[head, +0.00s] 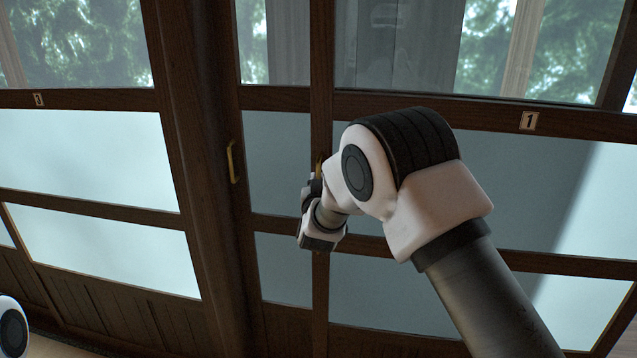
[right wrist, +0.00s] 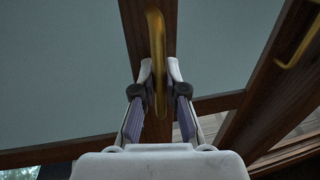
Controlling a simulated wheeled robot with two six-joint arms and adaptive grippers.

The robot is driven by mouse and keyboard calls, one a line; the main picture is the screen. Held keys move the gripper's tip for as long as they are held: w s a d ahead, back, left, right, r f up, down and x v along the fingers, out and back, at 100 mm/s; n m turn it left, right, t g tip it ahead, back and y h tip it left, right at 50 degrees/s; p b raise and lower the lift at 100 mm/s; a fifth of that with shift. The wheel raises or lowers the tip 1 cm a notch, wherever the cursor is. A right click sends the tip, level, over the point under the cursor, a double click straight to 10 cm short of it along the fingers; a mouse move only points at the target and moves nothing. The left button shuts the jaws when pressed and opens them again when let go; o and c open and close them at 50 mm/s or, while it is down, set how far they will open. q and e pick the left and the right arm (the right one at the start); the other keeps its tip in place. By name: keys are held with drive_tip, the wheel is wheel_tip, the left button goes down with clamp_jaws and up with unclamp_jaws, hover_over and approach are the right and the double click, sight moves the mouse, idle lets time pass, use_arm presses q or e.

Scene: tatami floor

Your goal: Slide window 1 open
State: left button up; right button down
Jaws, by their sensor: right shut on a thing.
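Window 1 is a dark brown wooden sliding panel with clear glass above and frosted panes below. Its number plate (head: 529,121) reads 1 on the crossbar at the right of the head view. Its brass handle (head: 319,163) is on the upright stile (head: 321,75) at its left edge, partly hidden by my right gripper (head: 316,181). In the right wrist view, the fingers of my right gripper (right wrist: 158,92) close around this upright brass handle (right wrist: 156,50), one on each side. My left gripper is not in view.
A frosted pane strip (head: 278,160) shows left of window 1's stile. Further left, a second brass handle (head: 232,162) sits on another dark stile. It also shows in the right wrist view (right wrist: 298,40). Another panel with a small number plate (head: 38,99) is at far left.

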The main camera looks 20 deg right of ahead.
idle(0.3)
drive_tip(key=c, duration=1.2)
unclamp_jaws()
drive_tip(key=shift+w, duration=0.1)
drive_tip(key=v, duration=0.7)
drive_tip(key=shift+s+a, duration=0.15)
drive_tip(key=shift+s, duration=0.1)
